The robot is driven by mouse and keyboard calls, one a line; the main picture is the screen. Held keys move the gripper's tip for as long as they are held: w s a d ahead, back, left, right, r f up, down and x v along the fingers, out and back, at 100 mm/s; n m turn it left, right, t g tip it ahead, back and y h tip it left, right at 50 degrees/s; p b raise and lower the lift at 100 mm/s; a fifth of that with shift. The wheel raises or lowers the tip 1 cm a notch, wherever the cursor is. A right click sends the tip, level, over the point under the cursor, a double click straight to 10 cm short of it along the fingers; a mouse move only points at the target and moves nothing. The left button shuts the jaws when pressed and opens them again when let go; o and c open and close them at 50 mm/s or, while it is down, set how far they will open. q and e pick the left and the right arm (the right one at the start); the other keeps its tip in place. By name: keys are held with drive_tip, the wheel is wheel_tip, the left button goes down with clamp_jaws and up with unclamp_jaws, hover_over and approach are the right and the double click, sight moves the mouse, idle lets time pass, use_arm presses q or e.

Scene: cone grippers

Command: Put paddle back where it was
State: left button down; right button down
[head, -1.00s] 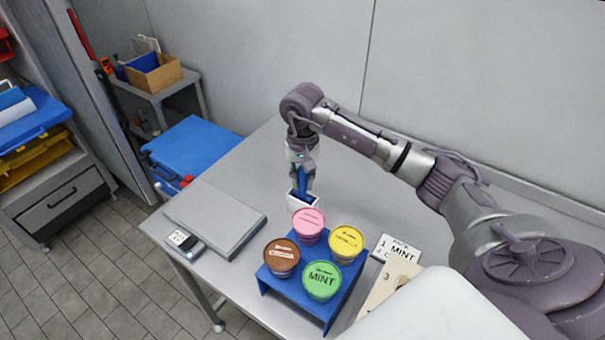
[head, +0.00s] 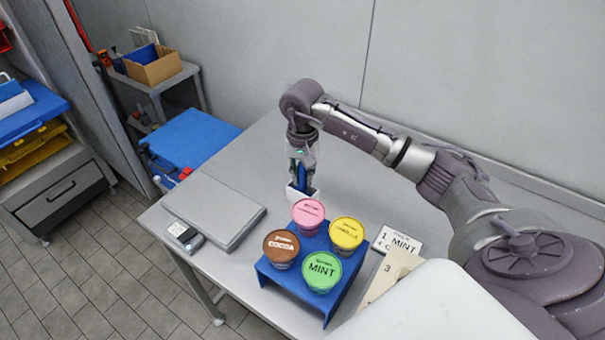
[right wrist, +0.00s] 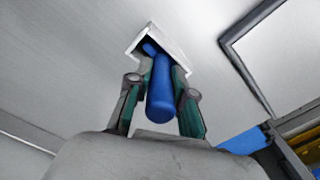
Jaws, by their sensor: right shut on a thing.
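The blue paddle (head: 301,173) is held upright in my right gripper (head: 301,180), whose fingers are shut on its handle. In the right wrist view the blue handle (right wrist: 161,90) lies between the two teal finger pads of the gripper (right wrist: 163,85). The paddle's lower end goes into a small white holder (head: 313,194) on the table, whose white rim (right wrist: 172,42) surrounds it in the right wrist view. Whether the paddle touches the bottom is hidden. My left gripper is not in view.
A blue stand (head: 293,290) with pink, yellow, brown and green tubs is just in front of the holder. A grey scale (head: 215,208) is to the left. Cards (head: 398,243) lie right of the stand. The table behind the holder is clear.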

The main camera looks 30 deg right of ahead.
drive_tip(key=shift+f, duration=0.15)
drive_tip(key=c, duration=0.9)
unclamp_jaws()
drive_tip(key=shift+c, duration=0.2)
wheel_tip(320, 180, up, 12)
drive_tip(key=shift+r, duration=0.1)
